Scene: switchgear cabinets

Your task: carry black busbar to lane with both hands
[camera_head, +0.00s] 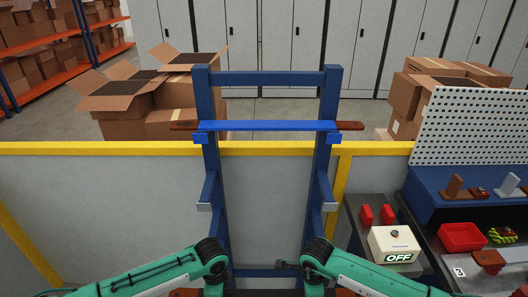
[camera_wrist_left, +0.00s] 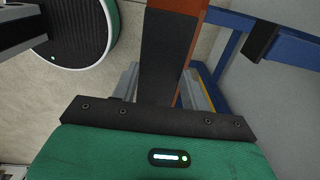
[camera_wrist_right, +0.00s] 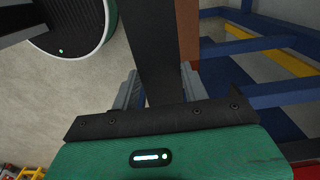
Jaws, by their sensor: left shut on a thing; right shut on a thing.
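The black busbar (camera_wrist_left: 168,55) is a flat black bar with a copper-coloured end. It lies between the jaws of my left gripper (camera_wrist_left: 165,92) in the left wrist view. In the right wrist view the black busbar (camera_wrist_right: 150,50) lies between the jaws of my right gripper (camera_wrist_right: 158,92). Both grippers are shut on it. In the head view my arms come in at the bottom edge, and the grippers and most of the bar are out of sight. The blue rack (camera_head: 211,160) stands ahead; its middle grey-tipped brackets (camera_head: 204,207) are empty.
A blue busbar (camera_head: 265,126) with copper ends rests on the rack's upper brackets. A yellow-topped barrier (camera_head: 90,149) runs behind the rack. At the right are a bench with a red bin (camera_head: 461,237) and a white OFF box (camera_head: 395,243). Cardboard boxes (camera_head: 160,120) stand behind.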

